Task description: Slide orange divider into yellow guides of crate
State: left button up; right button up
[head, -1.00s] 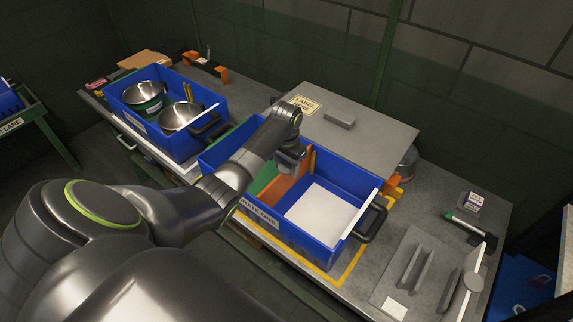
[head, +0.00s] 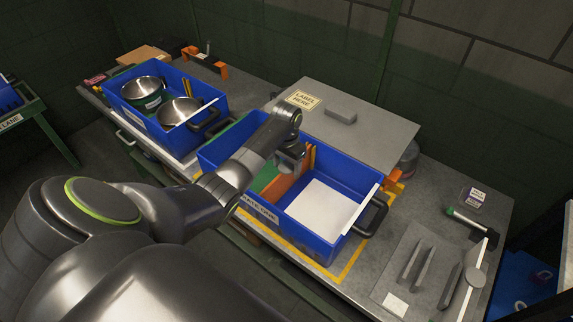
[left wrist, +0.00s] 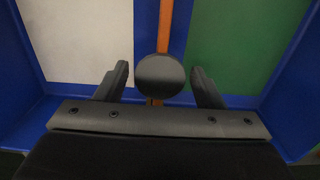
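The blue crate (head: 312,240) stands on the grey bench. The orange divider (head: 284,187) stands upright across it, between a white floor area (head: 318,210) and a green area (head: 264,178). In the left wrist view the divider (left wrist: 165,28) is a narrow orange strip with a round dark knob (left wrist: 160,76) over it. My left gripper (head: 290,163) is above the divider. Its fingers (left wrist: 159,76) are apart on either side of the knob, with narrow gaps showing. A yellow-orange guide (head: 311,157) shows at the far wall. The divider's lower edge and near guide are hidden. My right gripper is out of view.
A second blue crate (head: 147,124) with metal pots (head: 180,111) stands at the left. A grey lid (head: 372,133) lies behind the middle crate. A black handle (head: 371,218) sticks out on its right. A grey plate (head: 408,262) and a green-ended tool (head: 464,221) lie at the right.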

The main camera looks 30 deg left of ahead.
pick_arm(q)
jog(key=shift+o, duration=0.7)
notch_tip(320, 180, up, 17)
jog(key=p, duration=0.4)
jog(key=shift+r, duration=0.2)
